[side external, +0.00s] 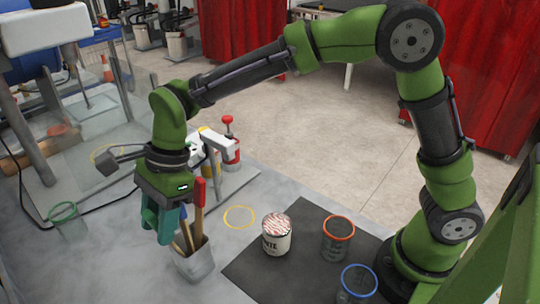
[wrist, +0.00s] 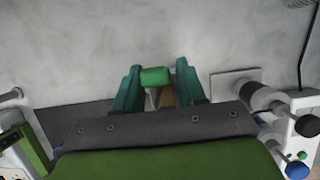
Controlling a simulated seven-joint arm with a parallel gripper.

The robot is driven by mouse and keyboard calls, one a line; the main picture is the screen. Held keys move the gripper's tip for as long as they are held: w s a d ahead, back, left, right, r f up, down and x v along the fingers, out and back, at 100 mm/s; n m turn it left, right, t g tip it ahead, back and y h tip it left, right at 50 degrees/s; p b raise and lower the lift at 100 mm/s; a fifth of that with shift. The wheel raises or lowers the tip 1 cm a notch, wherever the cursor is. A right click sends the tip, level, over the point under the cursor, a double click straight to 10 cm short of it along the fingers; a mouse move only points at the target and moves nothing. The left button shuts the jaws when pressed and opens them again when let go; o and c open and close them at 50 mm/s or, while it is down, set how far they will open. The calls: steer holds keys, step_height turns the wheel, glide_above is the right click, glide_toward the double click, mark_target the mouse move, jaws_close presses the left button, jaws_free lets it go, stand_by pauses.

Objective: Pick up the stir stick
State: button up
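A light grey holder (side external: 195,264) stands on the grey bench with several upright handled tools in it. One has a red top (side external: 199,192) and a wooden shaft; another wooden shaft (side external: 187,232) shows beside it. I cannot tell which one is the stir stick. My gripper (side external: 160,225) points down with teal fingers at the holder's upper left, partly overlapping the tools. In the wrist view, the fingers (wrist: 157,85) stand apart, with a green-topped piece (wrist: 155,76) and a tan wooden piece (wrist: 167,97) showing between them. No clear grip shows; the holder's body is hidden there.
A white-and-red paint can (side external: 276,234) stands right of the holder, near a red-rimmed cup (side external: 338,238) and a blue-rimmed cup (side external: 358,283) on a dark mat (side external: 268,272). A green-rimmed cup (side external: 68,221) stands left. A yellow ring (side external: 239,217) marks bare bench.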

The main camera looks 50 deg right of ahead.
jaws_close()
